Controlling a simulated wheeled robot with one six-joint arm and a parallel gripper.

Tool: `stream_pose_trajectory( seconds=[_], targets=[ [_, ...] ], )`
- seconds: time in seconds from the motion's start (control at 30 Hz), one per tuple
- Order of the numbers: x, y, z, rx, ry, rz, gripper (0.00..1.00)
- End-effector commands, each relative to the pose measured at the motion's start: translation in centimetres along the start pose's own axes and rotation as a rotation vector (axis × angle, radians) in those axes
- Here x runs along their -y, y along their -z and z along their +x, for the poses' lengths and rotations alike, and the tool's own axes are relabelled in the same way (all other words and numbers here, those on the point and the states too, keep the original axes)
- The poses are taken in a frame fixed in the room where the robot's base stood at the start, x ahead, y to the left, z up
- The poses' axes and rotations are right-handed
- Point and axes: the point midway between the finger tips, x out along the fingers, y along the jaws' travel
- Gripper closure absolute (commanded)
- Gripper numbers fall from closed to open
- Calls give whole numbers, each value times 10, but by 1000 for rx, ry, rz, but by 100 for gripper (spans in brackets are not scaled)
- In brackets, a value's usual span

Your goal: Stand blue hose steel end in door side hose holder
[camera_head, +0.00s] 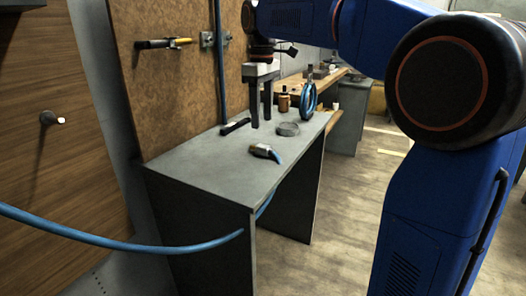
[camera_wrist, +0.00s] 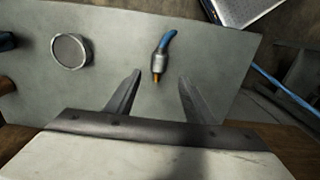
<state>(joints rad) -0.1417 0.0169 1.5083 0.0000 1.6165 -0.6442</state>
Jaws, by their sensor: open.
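The blue hose's steel end (camera_head: 264,152) lies on its side on the grey bench, near its right edge. Its blue hose runs off that edge, and a long blue hose (camera_head: 120,243) crosses the foreground. In the wrist view the steel end (camera_wrist: 158,64), with a brass tip, lies just beyond and between the fingertips. My gripper (camera_head: 261,122) is open and empty above the bench, pointing down; it also shows in the wrist view (camera_wrist: 160,77). A bracket (camera_head: 212,39) on the brown board has a vertical blue hose beside it. I cannot tell which fixture is the door side holder.
The near bench top is clear.

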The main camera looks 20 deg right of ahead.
Motion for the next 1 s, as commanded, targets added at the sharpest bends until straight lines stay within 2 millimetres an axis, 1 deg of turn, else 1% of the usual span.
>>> stream_pose_trajectory(
  seconds=[0.03, 0.1, 0.2, 0.3, 0.47, 0.57, 0.7, 0.8, 0.9, 1.0],
  targets=[
    [0, -1, 9, 2, 1, 0, 52],
    [0, -1, 20, 2, 1, 0, 52],
    [0, 0, 34, 1, 1, 0, 52],
    [0, 0, 42, 0, 0, 0, 52],
    [0, -1, 50, 1, 1, 1, 52],
    [-1, -2, 61, 1, 1, 1, 52],
    [-2, -3, 81, 2, 1, 1, 52],
    [-3, -2, 91, 1, 1, 1, 52],
    [-2, -2, 97, 1, 1, 1, 52],
    [-3, -2, 98, 0, 0, 1, 52]
  ],
)
